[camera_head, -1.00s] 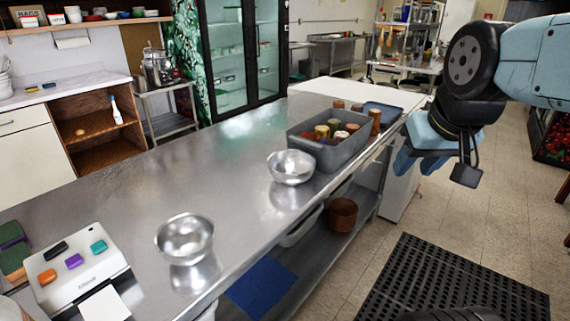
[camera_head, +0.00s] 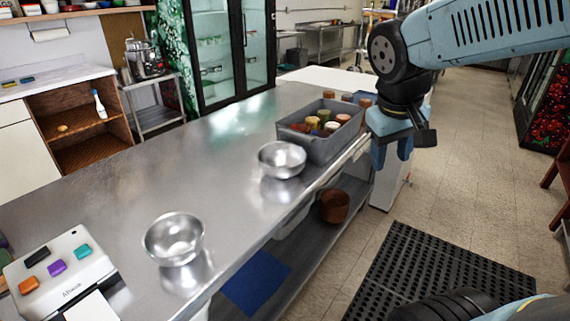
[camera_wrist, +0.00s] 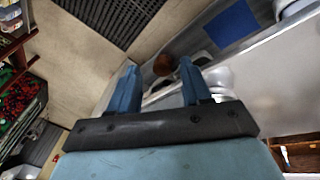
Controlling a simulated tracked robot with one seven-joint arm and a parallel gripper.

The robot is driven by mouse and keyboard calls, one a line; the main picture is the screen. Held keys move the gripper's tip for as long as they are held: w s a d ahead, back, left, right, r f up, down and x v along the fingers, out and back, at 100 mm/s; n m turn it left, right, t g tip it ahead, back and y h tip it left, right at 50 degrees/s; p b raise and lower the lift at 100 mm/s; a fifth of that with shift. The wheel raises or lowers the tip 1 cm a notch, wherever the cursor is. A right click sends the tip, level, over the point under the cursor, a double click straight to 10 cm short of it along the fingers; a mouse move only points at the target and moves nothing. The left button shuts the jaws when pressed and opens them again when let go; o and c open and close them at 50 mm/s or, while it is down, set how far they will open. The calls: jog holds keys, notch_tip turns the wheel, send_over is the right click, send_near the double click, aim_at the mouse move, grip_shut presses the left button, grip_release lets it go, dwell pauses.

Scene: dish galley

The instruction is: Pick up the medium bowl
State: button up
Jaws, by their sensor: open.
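Two shiny metal bowls stand upright on the steel counter (camera_head: 225,175). One bowl (camera_head: 173,238) is nearer, at the lower left by the label printer. The other bowl (camera_head: 282,159) is farther along, just in front of the grey bin. They look close in size, so I cannot tell which is the medium one. My gripper (camera_head: 391,160) hangs off the counter's right side, beside the grey bin, apart from both bowls. In the wrist view my gripper (camera_wrist: 158,85) is open, its two blue fingers spread with nothing between them.
The grey bin (camera_head: 322,145) holds several coloured jars near the counter's right edge. A label printer (camera_head: 62,275) with coloured buttons stands at the near left. A brown pot (camera_head: 334,206) sits on the lower shelf. A black mat (camera_head: 432,275) lies on the floor. The counter's middle is clear.

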jog(key=w+a+f+n+h, duration=0.6)
jog(key=w+a+f+h, duration=0.15)
jog(key=w, duration=0.35)
jog(key=w+a+f+n+t+h, duration=0.1)
jog(key=w+a+f+n+t, duration=0.3)
jog(key=a, duration=0.5)
jog(key=w+a+f+n+t+h, duration=0.1)
jog(key=w+a+f+n+t, duration=0.25)
jog(key=a, duration=0.55)
jog(key=shift+g, duration=0.35)
jog(key=w+d+f, duration=0.1)
jog(key=d, duration=0.1)
jog(key=w+d+f, duration=0.1)
jog(key=d, duration=0.1)
jog(key=w+d+f, duration=0.1)
jog(key=d+f, duration=0.1)
jog(key=shift+w, duration=0.3)
jog(key=shift+x, duration=2.65)
jog(key=shift+w+a, duration=0.2)
grip_shut()
